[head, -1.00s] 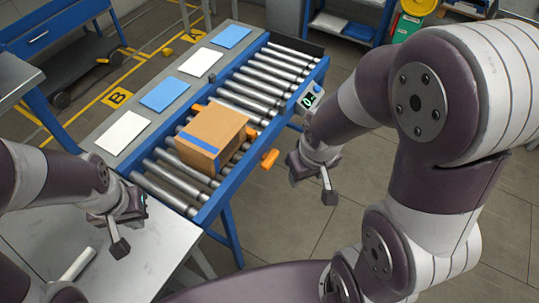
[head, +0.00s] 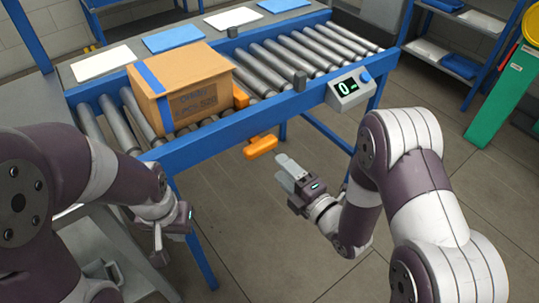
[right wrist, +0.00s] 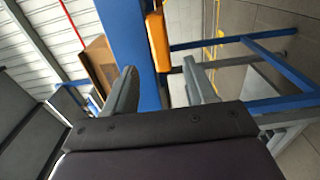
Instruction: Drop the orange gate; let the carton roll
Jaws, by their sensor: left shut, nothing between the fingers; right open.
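The brown carton (head: 190,92) with a blue tape stripe sits on the conveyor rollers; part of it shows in the right wrist view (right wrist: 98,64). An orange gate piece (head: 240,97) stands against its right side. An orange handle (head: 260,147) sticks out below the blue front rail; it also shows in the right wrist view (right wrist: 158,42). My right gripper (head: 286,172) is open and empty, just right of and below the handle, apart from it. In the right wrist view the handle lies beyond the open fingers (right wrist: 160,82). My left gripper (head: 158,252) is shut and empty, in front of the conveyor.
The conveyor's blue front rail (head: 222,132) carries a small display box (head: 348,88). Bare rollers (head: 300,58) run to the right of the carton. Blue and white sheets lie on the grey ledge behind. Blue legs and a crossbar stand beneath; open floor lies in front.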

